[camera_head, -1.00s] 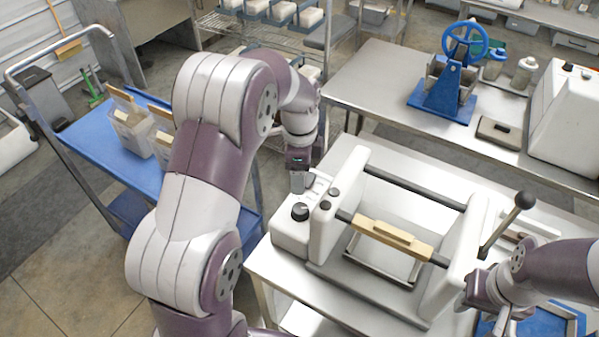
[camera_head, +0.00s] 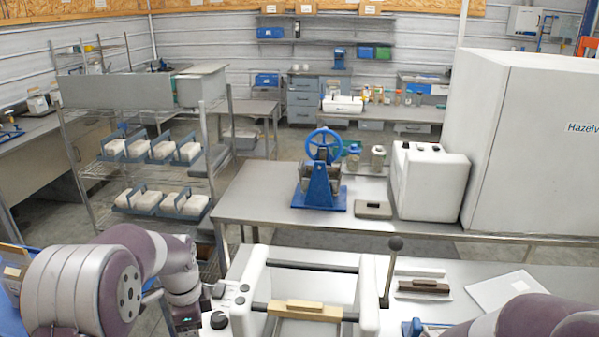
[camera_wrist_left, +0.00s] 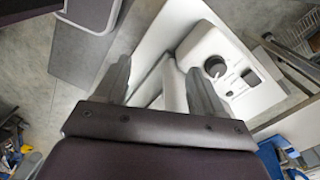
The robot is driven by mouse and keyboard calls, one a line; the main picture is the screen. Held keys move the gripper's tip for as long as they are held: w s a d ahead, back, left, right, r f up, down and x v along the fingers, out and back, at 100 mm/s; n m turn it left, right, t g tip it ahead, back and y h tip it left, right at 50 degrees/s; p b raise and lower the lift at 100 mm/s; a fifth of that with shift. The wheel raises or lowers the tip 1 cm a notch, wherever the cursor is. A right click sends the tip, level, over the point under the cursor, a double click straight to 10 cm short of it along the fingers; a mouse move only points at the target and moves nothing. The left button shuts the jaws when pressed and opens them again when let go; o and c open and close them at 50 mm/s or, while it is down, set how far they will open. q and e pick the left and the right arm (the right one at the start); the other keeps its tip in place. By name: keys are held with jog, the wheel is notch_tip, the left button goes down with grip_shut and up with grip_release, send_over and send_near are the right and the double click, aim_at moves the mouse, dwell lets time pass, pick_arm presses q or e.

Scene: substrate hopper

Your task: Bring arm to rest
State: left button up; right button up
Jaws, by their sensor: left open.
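My left arm (camera_head: 95,285) comes in at the lower left of the head view, with its wrist (camera_head: 180,270) pointing down beside the white machine (camera_head: 366,300). The left gripper's fingers are cut off by the lower edge there. In the left wrist view, the left gripper (camera_wrist_left: 160,85) is open, its two grey fingers apart with nothing held between them. The machine's control panel with a black knob (camera_wrist_left: 215,67) lies beyond the right finger. My right arm (camera_head: 540,315) shows only in the lower right corner of the head view, and its gripper is out of view.
The machine has dark bars, a wooden block (camera_head: 304,307) and a black-knobbed lever (camera_head: 395,244). Behind it a steel table (camera_head: 255,200) bears a blue hand-wheel device (camera_head: 321,185) and a white box (camera_head: 430,180). A wire rack (camera_head: 90,190) with white blocks stands left.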

pick_arm(q)
jog(key=s+d+f+n, duration=0.1)
jog(key=s+n, duration=0.6)
jog(key=s, duration=0.1)
jog(key=s+d+n+t+b, duration=0.1)
jog(key=s+d+n, duration=0.1)
jog(key=s+n, duration=0.5)
jog(key=shift+s+d+f+b, duration=0.3)
jog(key=shift+s+f, duration=0.1)
jog(key=shift+s, duration=0.75)
pick_arm(e)
jog(key=shift+s+f, duration=0.2)
jog(key=shift+f, duration=0.6)
pick_arm(q)
jog(key=shift+w, duration=0.1)
jog(key=shift+c, duration=0.3)
